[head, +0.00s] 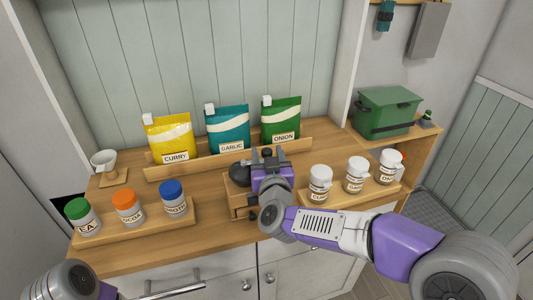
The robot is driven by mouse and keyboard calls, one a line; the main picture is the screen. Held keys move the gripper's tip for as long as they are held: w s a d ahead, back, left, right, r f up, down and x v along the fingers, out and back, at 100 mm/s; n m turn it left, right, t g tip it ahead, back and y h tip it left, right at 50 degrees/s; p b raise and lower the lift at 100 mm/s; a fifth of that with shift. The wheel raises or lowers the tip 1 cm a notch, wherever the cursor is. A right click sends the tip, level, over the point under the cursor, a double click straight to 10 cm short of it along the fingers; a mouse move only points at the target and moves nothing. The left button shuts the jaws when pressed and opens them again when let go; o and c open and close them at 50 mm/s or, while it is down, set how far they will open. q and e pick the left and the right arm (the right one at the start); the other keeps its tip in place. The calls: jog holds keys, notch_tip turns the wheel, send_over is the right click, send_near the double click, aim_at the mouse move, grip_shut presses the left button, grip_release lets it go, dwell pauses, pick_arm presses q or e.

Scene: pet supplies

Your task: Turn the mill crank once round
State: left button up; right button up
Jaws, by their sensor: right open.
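The mill (236,200) is a wooden box with a dark rounded top, standing at the middle of the wooden counter. My right gripper (267,163) is open over the right side of the mill and hides part of it. A small dark knob shows at the gripper's fingertips, apparently the crank's end; the rest of the crank is hidden. I cannot tell whether the fingers touch the knob. Part of my left arm shows at the bottom left; its gripper is not in view.
Curry (169,138), garlic (228,128) and onion (281,121) pouches stand on a rack behind. Jars with coloured lids (126,207) stand front left, white-lidded jars (356,175) front right. A white cup (104,162) is at left, a green box (387,111) at right.

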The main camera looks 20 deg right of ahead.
jog(key=shift+w+d, duration=0.1)
jog(key=shift+w, duration=0.6)
grip_shut()
